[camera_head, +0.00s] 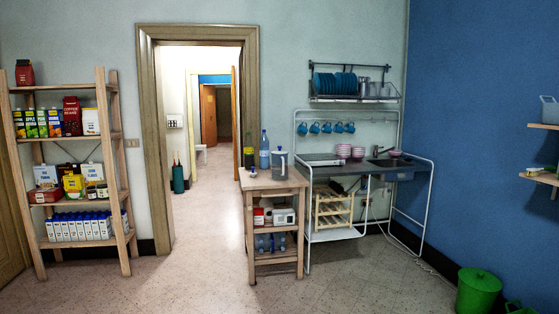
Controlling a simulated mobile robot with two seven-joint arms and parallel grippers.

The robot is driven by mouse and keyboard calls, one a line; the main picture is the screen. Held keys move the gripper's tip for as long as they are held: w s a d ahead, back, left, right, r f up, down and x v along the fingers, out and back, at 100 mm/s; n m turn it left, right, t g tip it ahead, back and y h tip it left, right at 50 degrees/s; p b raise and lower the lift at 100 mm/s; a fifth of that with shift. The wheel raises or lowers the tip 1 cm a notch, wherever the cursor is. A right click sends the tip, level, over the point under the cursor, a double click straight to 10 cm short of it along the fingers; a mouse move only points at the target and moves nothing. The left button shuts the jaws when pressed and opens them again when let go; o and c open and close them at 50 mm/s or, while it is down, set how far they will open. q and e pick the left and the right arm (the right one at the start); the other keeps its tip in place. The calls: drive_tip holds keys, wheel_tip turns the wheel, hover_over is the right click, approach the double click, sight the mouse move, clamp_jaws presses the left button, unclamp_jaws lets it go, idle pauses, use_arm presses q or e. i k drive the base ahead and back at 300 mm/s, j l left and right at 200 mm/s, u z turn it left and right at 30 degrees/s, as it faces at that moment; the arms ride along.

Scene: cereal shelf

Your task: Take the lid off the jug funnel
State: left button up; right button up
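A clear jug with a dark top (279,163) stands upright on the top of a small wooden cart (274,182), across the room near the middle of the view. It is probably the jug funnel. It is too small to tell how its lid sits. A blue bottle (264,150) and a dark green bottle (249,152) stand on the cart to its left. A small object (252,171) lies near the cart's left edge. Neither of my grippers is in view.
A wooden shelf of groceries (103,165) stands at the left. An open doorway (205,150) lies behind the cart's left side. A sink counter (352,171) stands right of the cart. A green bin (477,292) is at the lower right. The floor (200,290) before the cart is clear.

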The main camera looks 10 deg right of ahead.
sight(278, 152)
drive_tip(key=i+u, duration=0.2)
drive_tip(key=i, duration=2)
drive_tip(key=i+j, duration=0.1)
drive_tip(key=i, duration=0.8)
drive_tip(key=i+z, duration=0.1)
drive_tip(key=i, duration=0.8)
drive_tip(key=i+j+z, duration=0.15)
drive_tip(key=i+z, duration=0.25)
drive_tip(key=i+j+z, duration=0.4)
drive_tip(key=i, duration=0.15)
